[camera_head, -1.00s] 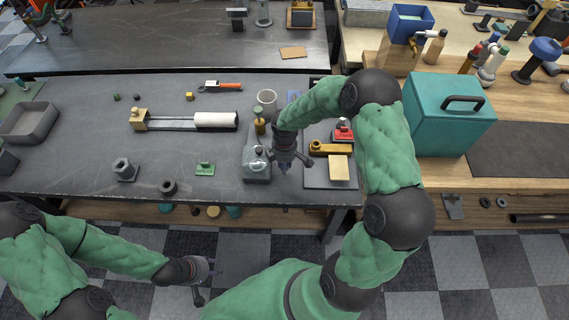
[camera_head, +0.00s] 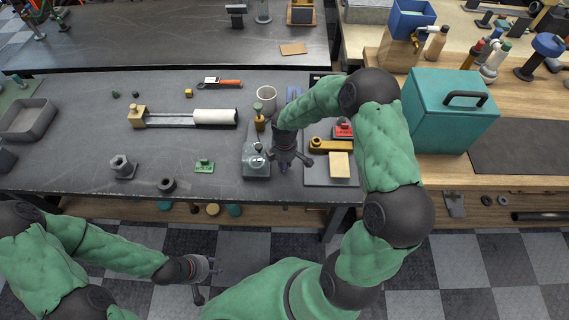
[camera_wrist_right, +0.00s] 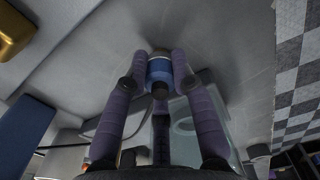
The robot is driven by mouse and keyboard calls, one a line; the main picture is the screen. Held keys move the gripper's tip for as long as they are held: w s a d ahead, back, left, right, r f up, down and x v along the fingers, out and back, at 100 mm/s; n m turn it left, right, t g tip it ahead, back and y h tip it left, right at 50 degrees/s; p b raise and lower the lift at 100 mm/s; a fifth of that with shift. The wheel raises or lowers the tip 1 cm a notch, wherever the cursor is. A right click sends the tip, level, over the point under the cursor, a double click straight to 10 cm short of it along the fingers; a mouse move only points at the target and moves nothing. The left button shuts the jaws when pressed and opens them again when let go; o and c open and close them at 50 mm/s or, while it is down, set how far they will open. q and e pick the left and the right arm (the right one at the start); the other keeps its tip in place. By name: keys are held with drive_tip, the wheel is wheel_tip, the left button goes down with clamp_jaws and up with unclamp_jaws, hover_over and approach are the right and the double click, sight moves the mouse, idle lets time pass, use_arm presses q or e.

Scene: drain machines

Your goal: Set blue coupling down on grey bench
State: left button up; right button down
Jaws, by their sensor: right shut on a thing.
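The blue coupling (camera_wrist_right: 160,70) is a small cylinder with a blue band and a metal end, seen in the right wrist view. My right gripper (camera_wrist_right: 159,77) is shut on it, with its fingers on either side. In the head view my right gripper (camera_head: 284,174) points down over the front part of the grey bench (camera_head: 225,165), between a grey machine and a dark tray. The coupling is mostly hidden there, and I cannot tell whether it touches the bench. My left gripper (camera_head: 210,280) is off the bench's front edge, over the floor; its jaw opening is unclear.
The grey machine with a clear dome (camera_head: 256,162) stands just left of my right gripper. The dark tray (camera_head: 315,181) with a brass part and a yellow block is just right. A hex nut fitting (camera_head: 122,167), black ring (camera_head: 168,185) and green tag (camera_head: 204,166) lie left.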

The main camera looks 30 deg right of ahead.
drive_tip(key=shift+f, duration=0.25)
drive_tip(key=c, duration=1)
unclamp_jaws()
drive_tip(key=shift+o, duration=0.2)
wheel_tip(320, 180, up, 12)
